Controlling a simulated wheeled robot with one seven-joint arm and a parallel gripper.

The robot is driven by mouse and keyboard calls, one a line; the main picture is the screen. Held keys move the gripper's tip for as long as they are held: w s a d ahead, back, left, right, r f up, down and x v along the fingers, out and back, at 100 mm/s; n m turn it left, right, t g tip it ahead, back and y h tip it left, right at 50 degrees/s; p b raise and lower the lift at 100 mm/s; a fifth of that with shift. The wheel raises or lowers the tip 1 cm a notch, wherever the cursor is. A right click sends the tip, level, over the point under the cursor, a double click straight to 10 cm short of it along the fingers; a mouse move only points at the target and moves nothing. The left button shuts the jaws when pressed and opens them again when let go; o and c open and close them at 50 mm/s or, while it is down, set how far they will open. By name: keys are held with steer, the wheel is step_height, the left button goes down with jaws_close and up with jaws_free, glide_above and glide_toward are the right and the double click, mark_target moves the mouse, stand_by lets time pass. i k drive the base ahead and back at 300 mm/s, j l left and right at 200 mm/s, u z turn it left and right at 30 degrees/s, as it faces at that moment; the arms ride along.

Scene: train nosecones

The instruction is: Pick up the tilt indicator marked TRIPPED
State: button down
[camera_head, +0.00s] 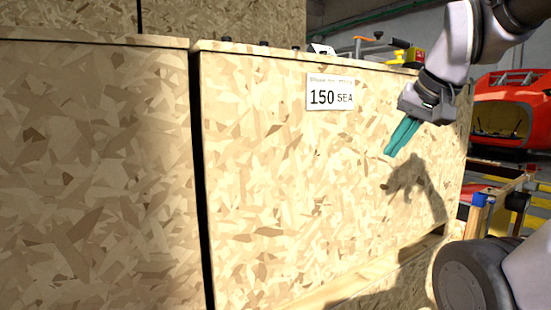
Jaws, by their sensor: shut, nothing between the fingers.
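No tilt indicator marked TRIPPED can be made out in the head view. A small white and dark item (321,49) stands on top of the right wooden crate (290,180), near its back edge. It is too small for me to read any marking or tell what it is. My gripper (393,148), with teal fingers, is in front of the crate's face at the upper right, below the level of its top. The fingers are shut and empty, pointing down and left. The crate top is seen almost edge-on, so most of what lies there is hidden.
A second crate (95,180) stands at left, across a narrow dark gap. Several small dark knobs, an orange-handled tool (375,38) and a yellow object (413,56) are on the right crate. A red nosecone (512,105) stands behind at right.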

mark_target(414, 54)
steer(key=k+j, duration=0.1)
steer(key=j, duration=0.35)
steer(key=z, duration=0.8)
